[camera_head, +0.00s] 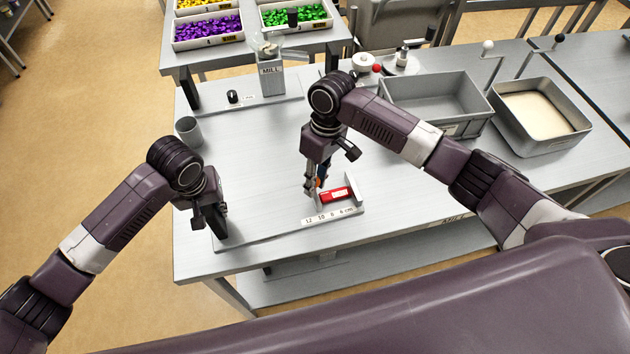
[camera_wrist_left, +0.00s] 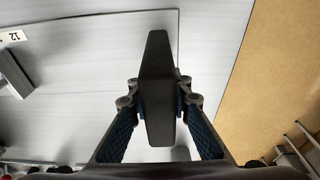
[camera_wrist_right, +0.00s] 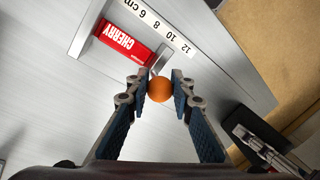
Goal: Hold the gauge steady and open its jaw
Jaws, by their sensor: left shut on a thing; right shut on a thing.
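The gauge is a flat grey plate (camera_head: 268,228) with a centimetre scale (camera_head: 330,214), a fixed jaw (camera_head: 353,183) and a sliding jaw (camera_wrist_right: 161,58) with an orange knob (camera_wrist_right: 159,90). A red CHERRY box (camera_head: 337,194) lies between the jaws; it also shows in the right wrist view (camera_wrist_right: 123,42). My left gripper (camera_head: 214,208) is shut on the dark upright handle (camera_wrist_left: 157,90) at the plate's left end. My right gripper (camera_wrist_right: 159,85) is shut on the orange knob. In the head view its fingers (camera_head: 314,186) partly hide the knob and sliding jaw.
A grey cup (camera_head: 189,131) and a mill (camera_head: 271,76) stand behind the gauge. A grey bin (camera_head: 440,100) and a tray of pale powder (camera_head: 541,113) stand at the right. Bins of purple (camera_head: 208,31) and green (camera_head: 294,14) pieces are at the back. The table's front edge is near the gauge.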

